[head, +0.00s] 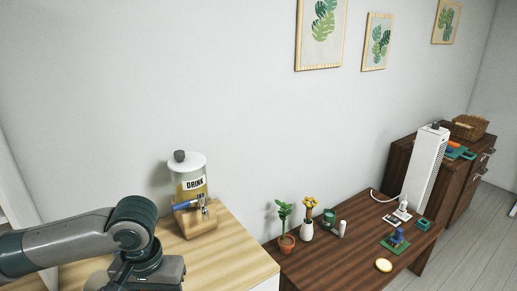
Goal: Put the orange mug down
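I cannot make out an orange mug for certain in the head view. A small orange item (453,144) lies on the dark cabinet at the far right, too small to tell what it is. My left arm comes in from the left and bends down over the light wooden counter (238,262). Its gripper is below the bottom edge of the picture, so its fingers and anything in them are hidden. My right gripper is not in view.
A drink dispenser (189,184) stands at the back of the counter on a wooden block (200,222). The lower dark desk (340,262) holds a potted plant (286,229), a white vase (307,229) and several small items. A white tower (425,168) stands by the cabinet (462,188). The counter's front right is bare.

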